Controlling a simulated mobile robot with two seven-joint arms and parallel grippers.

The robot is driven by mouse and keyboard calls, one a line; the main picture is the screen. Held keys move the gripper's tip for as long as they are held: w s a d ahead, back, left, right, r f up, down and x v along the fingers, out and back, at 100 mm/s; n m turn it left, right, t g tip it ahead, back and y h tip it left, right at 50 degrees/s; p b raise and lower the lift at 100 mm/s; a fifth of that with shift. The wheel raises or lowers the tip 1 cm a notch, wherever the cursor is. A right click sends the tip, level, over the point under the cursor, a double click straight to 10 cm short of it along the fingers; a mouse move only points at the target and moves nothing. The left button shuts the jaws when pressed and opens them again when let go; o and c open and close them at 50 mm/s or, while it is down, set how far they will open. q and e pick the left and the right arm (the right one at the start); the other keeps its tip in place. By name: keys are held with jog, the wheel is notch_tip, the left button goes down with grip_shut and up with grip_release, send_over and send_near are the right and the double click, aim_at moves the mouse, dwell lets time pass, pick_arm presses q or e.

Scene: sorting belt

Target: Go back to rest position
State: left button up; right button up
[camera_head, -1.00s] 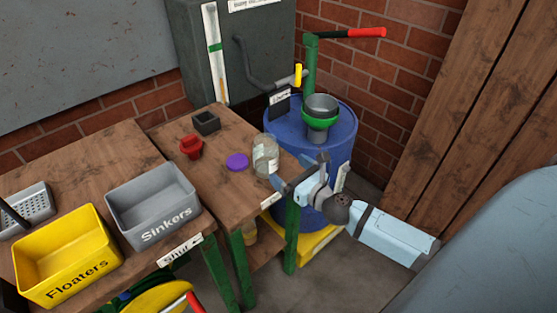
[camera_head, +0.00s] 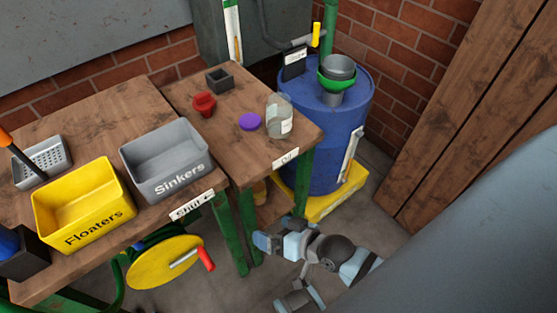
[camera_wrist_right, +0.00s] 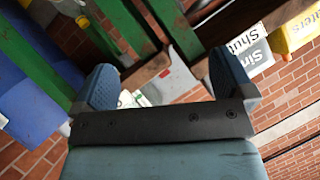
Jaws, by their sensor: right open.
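My right gripper (camera_head: 277,236) is low in front of the smaller table, near its green legs, with its arm coming in from the right. In the right wrist view the gripper (camera_wrist_right: 165,80) has its two blue fingers wide apart, with nothing held between them. Table legs and signs show beyond the fingers. A small grey-blue part of mine at the bottom of the head view is unclear. My left gripper is not in view.
The table (camera_head: 215,150) holds a jar (camera_head: 279,118), purple lid (camera_head: 250,121), red piece (camera_head: 204,104) and dark box (camera_head: 219,80). Left are the Sinkers bin (camera_head: 165,160) and Floaters bin (camera_head: 85,205). A blue barrel (camera_head: 330,150) stands behind. Floor (camera_head: 390,235) is clear at right.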

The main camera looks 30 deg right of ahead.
jog(key=n, duration=0.1)
jog(key=s+f+n+h, duration=0.1)
jog(key=n, duration=0.1)
jog(key=n+g, duration=0.1)
jog(key=shift+s+a+f+n, duration=0.25)
jog(key=shift+s+a+n, duration=0.05)
jog(key=shift+s, duration=0.1)
